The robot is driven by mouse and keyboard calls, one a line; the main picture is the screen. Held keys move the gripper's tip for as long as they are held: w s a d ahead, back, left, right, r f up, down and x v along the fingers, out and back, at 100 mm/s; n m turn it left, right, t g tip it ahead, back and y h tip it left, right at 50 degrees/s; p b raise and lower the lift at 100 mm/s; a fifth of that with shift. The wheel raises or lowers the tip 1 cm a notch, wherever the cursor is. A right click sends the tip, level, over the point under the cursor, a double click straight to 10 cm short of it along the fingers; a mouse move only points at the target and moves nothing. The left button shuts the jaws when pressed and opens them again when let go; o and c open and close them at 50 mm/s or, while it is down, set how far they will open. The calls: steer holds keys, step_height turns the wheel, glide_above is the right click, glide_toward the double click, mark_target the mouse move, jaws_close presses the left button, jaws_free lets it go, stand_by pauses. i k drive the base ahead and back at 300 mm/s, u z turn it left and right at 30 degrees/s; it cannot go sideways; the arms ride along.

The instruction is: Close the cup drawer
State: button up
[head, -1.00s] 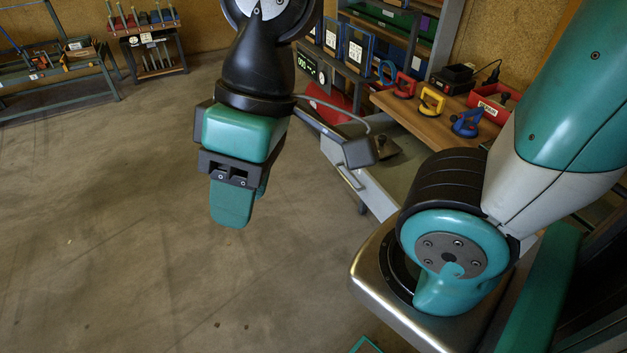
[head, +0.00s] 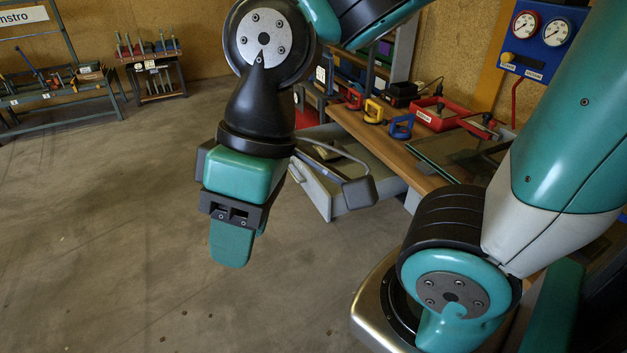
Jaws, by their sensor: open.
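The grey drawer (head: 333,202) stands pulled out from under the wooden bench top (head: 358,128), with its front panel and handle toward the left. Part of it is hidden behind my gripper's camera bracket, and its inside is mostly hidden. My gripper (head: 238,250) points down over bare floor, to the left of the drawer in the picture and nearer to me. It is open and empty, apart from the drawer. Its teal fingers overlap from this angle, so the gap barely shows.
Blue (head: 402,126), yellow (head: 373,112) and red (head: 351,98) suction cups stand on the bench top. A blue gauge panel (head: 541,38) hangs at the back right. The floor (head: 110,240) at left is clear.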

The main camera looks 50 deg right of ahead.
mark_target(328, 197)
steer(key=z, duration=1)
steer(key=i, duration=0.95)
steer(key=z, duration=0.5)
steer(key=k, duration=1.3)
steer(key=i, duration=0.55)
steer(key=u, duration=0.85)
steer(key=i, duration=0.95)
steer(key=z, duration=0.1)
